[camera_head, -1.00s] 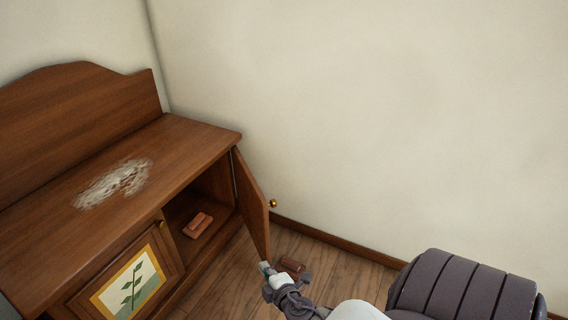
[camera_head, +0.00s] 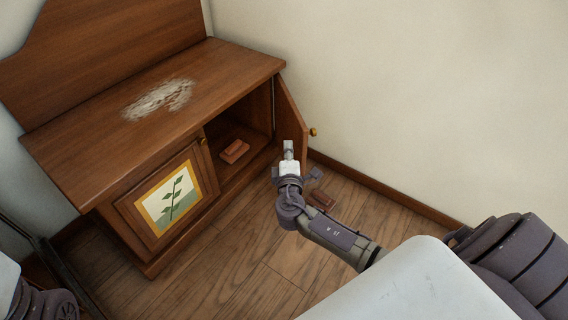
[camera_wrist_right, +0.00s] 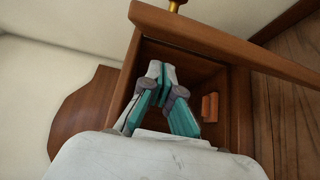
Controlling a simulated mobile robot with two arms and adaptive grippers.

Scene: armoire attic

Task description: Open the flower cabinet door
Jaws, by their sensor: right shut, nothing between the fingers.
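The wooden cabinet (camera_head: 110,150) stands at the left in the head view. Its left door (camera_head: 165,200) is closed and bears a green plant picture in a yellow frame, with a small brass knob (camera_head: 203,141) at its upper corner. Its right door (camera_head: 290,108) stands open and shows nearly edge-on, with a brass knob (camera_head: 313,132). It also shows in the right wrist view (camera_wrist_right: 225,43). My right gripper (camera_head: 288,150) is shut and empty, in front of the open compartment beside this door. Its closed fingers show in the wrist view (camera_wrist_right: 161,72). My left gripper is out of view.
A reddish-brown block (camera_head: 234,151) lies inside the open compartment, and it also shows in the wrist view (camera_wrist_right: 210,107). Another brown object (camera_head: 322,199) lies on the wooden floor (camera_head: 250,270) below my right gripper. The wall (camera_head: 430,90) is close behind the right door.

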